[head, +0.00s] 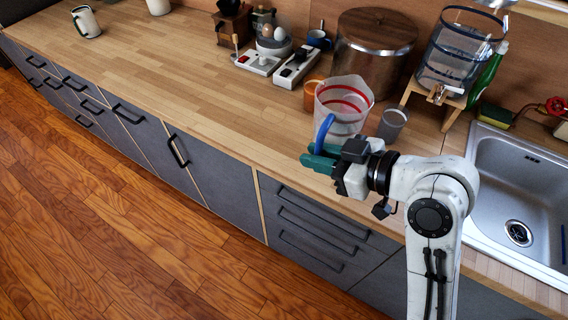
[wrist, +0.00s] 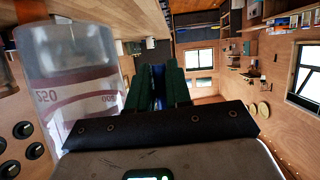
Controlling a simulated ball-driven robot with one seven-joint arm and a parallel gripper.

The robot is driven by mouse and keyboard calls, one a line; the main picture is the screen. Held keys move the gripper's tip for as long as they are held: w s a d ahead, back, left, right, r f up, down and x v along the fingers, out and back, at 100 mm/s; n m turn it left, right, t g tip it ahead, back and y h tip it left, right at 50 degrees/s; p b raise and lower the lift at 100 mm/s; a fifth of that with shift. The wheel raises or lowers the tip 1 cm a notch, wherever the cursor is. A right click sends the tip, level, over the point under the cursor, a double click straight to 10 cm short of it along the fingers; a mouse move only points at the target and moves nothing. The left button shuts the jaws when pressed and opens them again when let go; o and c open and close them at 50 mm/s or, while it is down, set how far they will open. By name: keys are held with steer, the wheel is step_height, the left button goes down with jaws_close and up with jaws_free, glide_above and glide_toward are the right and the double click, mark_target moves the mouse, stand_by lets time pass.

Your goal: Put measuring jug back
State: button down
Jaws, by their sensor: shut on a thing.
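The measuring jug (head: 345,103) is clear with red bands and a blue handle (head: 323,131). It is upright over the counter near its front edge; I cannot tell whether its base touches the counter. My gripper (head: 318,157), with green fingers, is shut on the blue handle. In the wrist view the jug (wrist: 70,85) fills the left side, with red markings and numbers. The fingers (wrist: 157,88) there close around the blue handle, seen between them.
A grey cup (head: 392,125) stands just right of the jug, and an orange cup (head: 314,92) just behind it. A wooden-lidded container (head: 372,50) and a drink dispenser (head: 455,55) stand behind. The sink (head: 520,195) is at right. The counter (head: 190,75) at left is mostly clear.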

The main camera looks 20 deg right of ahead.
steer(key=shift+w+a+f+b, duration=0.1)
steer(key=shift+w+f+b, duration=0.3)
steer(key=shift+b, duration=0.15)
steer(key=shift+w+a+f, duration=0.4)
steer(key=shift+w+f, duration=1.1)
steer(key=shift+f, duration=0.2)
steer(key=shift+w+a+f, duration=0.4)
steer(key=shift+w+f, duration=1.05)
steer(key=shift+f, duration=0.3)
steer(key=shift+w+a+f, duration=0.4)
steer(key=shift+w+f, duration=1.1)
steer(key=shift+f, duration=0.2)
steer(key=c, duration=1.1)
jaws_free()
steer(key=shift+o, duration=0.2)
steer(key=b+v, duration=0.1)
steer(key=v, duration=1.1)
